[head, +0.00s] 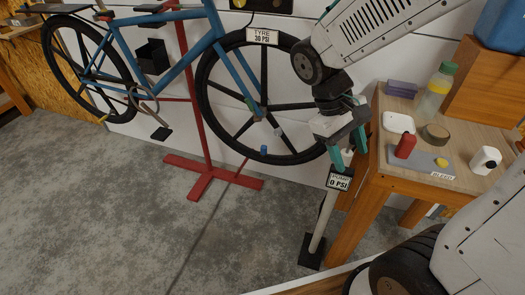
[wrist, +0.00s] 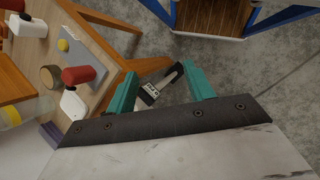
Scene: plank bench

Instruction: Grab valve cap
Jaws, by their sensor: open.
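A small blue cap-like piece (head: 264,150) shows at the lower rim of the bike's front wheel (head: 204,102) in the head view; I take it for the valve cap. A small pale piece (head: 278,131) sits near it on the wheel. My gripper (head: 348,150) hangs to the right of the wheel, pointing down near the pump's sign, apart from the blue piece. Its teal fingers are spread with nothing held; they also show in the wrist view (wrist: 163,80). The cap is not seen in the wrist view.
A pump (head: 318,222) with a "0 PSI" sign (head: 339,181) stands below my gripper. The red bike stand's feet (head: 205,182) spread over otherwise clear floor.

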